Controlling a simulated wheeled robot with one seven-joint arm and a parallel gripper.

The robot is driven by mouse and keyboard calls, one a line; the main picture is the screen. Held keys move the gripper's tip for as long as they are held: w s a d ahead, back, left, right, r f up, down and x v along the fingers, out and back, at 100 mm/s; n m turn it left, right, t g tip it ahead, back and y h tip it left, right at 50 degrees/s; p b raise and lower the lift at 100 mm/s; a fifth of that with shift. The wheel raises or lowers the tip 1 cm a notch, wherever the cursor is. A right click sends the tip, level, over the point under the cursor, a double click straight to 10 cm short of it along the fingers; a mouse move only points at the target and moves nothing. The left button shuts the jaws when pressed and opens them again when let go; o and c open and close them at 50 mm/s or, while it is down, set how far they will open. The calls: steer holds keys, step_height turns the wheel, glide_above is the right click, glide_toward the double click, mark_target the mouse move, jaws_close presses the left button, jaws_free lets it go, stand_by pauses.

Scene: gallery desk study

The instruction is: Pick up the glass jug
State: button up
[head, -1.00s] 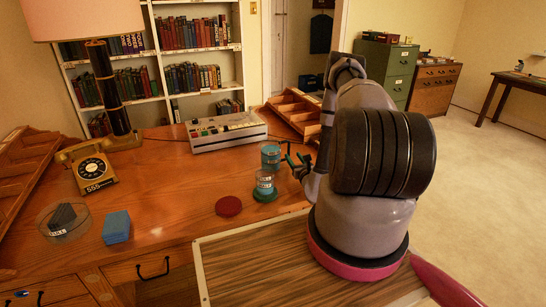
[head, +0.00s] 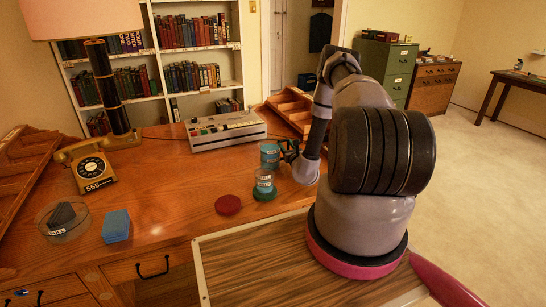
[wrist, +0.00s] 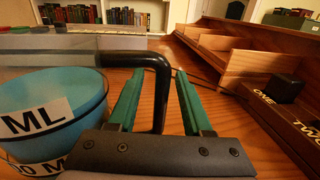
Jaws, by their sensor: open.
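The glass jug (head: 269,155) stands on the desk, with blue contents and a white label, just behind a similar labelled glass vessel (head: 264,182). In the wrist view the jug (wrist: 60,112) fills the left side, its label reading "ML". Its black handle (wrist: 159,88) extends right and bends down between my green fingers. My gripper (wrist: 158,90) is open, with one finger on each side of the handle; I cannot tell whether either touches it. In the head view my gripper (head: 288,150) is at the jug's right side, partly hidden by my arm.
A dark red disc (head: 228,204) lies left of the vessels. A grey keyed machine (head: 226,131) stands behind. Wooden compartments (wrist: 225,50) and a labelled wooden block (wrist: 285,110) are to the right. A telephone (head: 93,167) and lamp (head: 107,90) stand at left.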

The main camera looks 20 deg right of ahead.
jaws_close()
stand_by(1.3)
